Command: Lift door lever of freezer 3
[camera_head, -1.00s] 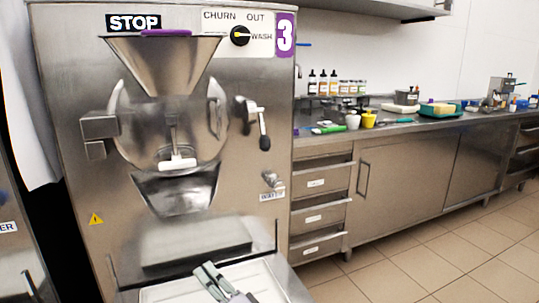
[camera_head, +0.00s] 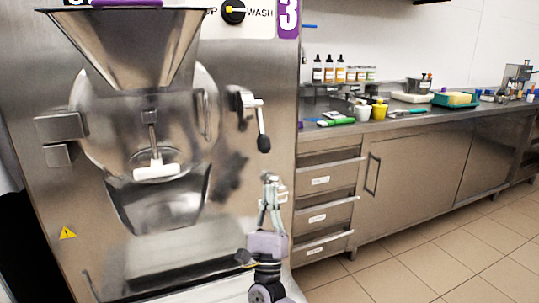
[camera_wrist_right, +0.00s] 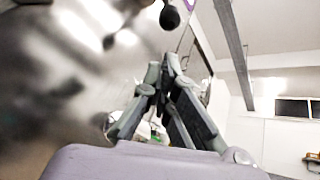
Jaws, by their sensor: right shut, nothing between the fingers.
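Freezer 3 (camera_head: 268,200) is a steel machine filling the left of the head view, with a purple number 3 at its top right. Its door lever (camera_head: 259,120) sits right of the round door (camera_head: 190,105) and hangs down, ending in a black knob. The knob (camera_wrist_right: 169,17) also shows at the top of the right wrist view. My right gripper (camera_head: 269,180) points up below the knob, apart from it. Its fingers (camera_wrist_right: 168,62) are shut and empty. My left gripper is not in view.
A steel hopper (camera_head: 125,45) sits above the door, and a white-handled outlet gate (camera_head: 155,171) is at its middle. A steel counter (camera_head: 400,127) with bottles, cups and trays runs along the right. The tiled floor (camera_head: 420,255) in front is clear.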

